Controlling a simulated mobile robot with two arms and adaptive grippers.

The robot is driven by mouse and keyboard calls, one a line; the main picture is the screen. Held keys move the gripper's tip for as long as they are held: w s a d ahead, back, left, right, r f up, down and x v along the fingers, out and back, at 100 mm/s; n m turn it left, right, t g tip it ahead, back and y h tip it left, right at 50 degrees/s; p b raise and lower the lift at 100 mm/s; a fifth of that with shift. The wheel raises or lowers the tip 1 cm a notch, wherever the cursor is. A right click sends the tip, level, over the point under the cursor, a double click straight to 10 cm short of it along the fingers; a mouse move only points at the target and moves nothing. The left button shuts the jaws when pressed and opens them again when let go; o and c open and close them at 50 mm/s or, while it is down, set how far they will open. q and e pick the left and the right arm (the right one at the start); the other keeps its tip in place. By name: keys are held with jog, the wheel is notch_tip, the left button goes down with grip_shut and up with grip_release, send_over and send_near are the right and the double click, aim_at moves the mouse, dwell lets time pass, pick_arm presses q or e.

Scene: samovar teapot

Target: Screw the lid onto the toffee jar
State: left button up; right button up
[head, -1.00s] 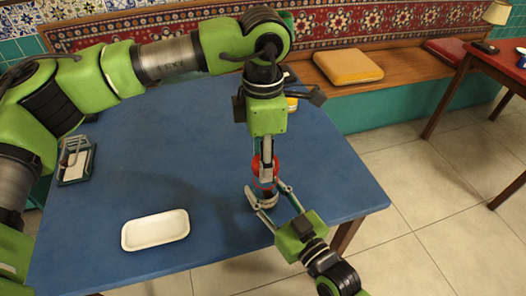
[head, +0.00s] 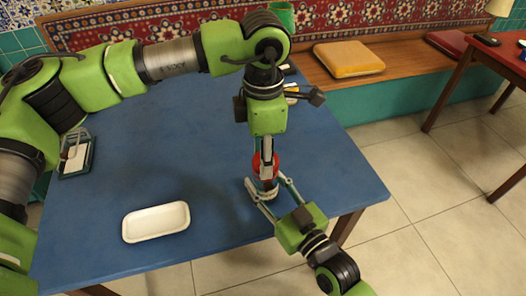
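The toffee jar (head: 264,193) stands on the blue table near its right front edge, mostly hidden by grippers and lid. The red lid (head: 256,166) is at the jar's top; whether it touches or sits level on the rim is too small to tell. My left gripper (head: 266,160) points straight down from above, with its fingers shut on the lid. My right gripper (head: 265,186) reaches in from the lower right, with one finger on each side of the jar, and appears shut on it.
A white tray (head: 156,223) lies on the blue table (head: 190,165) to the left. A napkin holder (head: 77,155) stands at the far left. A green cup (head: 282,14) and small items are behind my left arm. The table's middle is clear.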

pick_arm(q)
jog(key=shift+f, duration=0.55)
dwell(0.4)
jog(key=m, duration=0.3)
jog(key=shift+w+m, duration=0.1)
jog(key=shift+m, duration=0.3)
jog(key=m, duration=0.5)
jog(key=shift+w, duration=0.15)
jog(key=m, duration=0.6)
jog(key=shift+w+d, duration=0.1)
jog(key=shift+d, duration=0.05)
jog(key=m, duration=0.5)
jog(key=shift+d+m, duration=0.1)
jog(key=shift+m, duration=0.2)
jog(key=m, duration=0.3)
jog(key=shift+d+m, duration=0.1)
jog(key=shift+m, duration=0.3)
jog(key=m, duration=0.3)
jog(key=shift+d+m, duration=0.1)
jog(key=shift+m, duration=0.2)
jog(key=m, duration=0.5)
jog(key=shift+m, duration=0.4)
